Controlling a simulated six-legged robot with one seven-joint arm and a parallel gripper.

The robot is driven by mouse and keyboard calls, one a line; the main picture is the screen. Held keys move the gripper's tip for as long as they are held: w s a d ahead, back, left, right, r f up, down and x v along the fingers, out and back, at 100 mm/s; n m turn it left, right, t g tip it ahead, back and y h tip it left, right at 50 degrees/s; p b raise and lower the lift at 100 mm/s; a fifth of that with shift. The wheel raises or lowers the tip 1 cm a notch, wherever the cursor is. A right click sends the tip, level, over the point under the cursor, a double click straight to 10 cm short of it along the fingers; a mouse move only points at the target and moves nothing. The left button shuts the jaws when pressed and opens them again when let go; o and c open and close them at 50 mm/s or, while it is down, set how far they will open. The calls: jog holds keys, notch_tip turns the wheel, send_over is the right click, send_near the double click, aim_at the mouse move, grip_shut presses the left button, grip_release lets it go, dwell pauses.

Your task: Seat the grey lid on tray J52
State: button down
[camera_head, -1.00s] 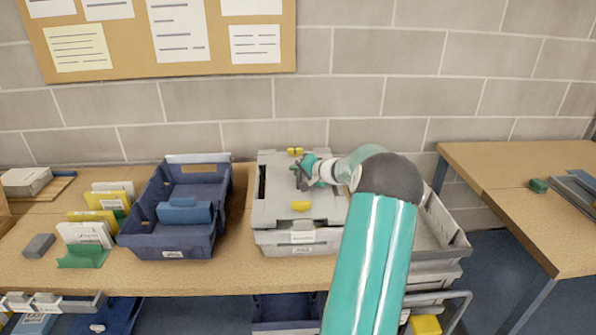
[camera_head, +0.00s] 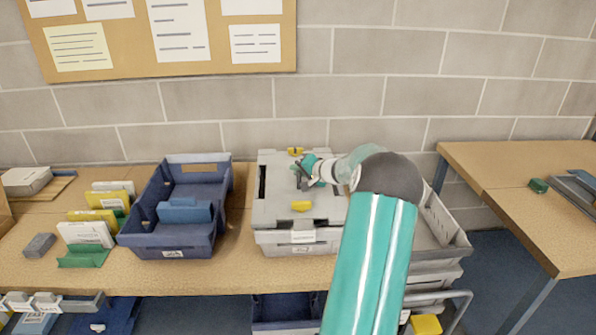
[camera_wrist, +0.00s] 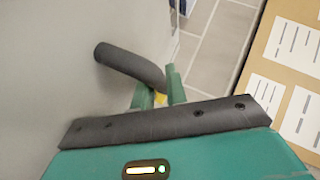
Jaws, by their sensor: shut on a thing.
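The grey lid (camera_head: 275,212) lies over the grey tray (camera_head: 285,246) on the bench, with yellow pieces at its front and back edges. My gripper (camera_head: 301,178) is at the middle of the lid in the head view. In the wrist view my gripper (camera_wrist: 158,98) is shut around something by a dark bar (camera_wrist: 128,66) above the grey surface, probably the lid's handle. Whether the lid's edges sit fully down on the tray all round is hard to tell; my arm hides the right side.
A blue tray (camera_head: 140,238) with a blue block inside stands left of the grey tray. Upright cards (camera_head: 88,234) stand farther left. A grey crate stack (camera_head: 462,246) is at the right, partly behind my arm. A block wall (camera_head: 370,100) rises behind.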

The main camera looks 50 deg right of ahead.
jog(key=shift+f, duration=0.5)
jog(key=c, duration=1.7)
grip_release()
jog(key=shift+s, duration=0.1)
notch_tip(320, 180, up, 4)
send_over(320, 193)
jog(key=shift+d+r, duration=0.1)
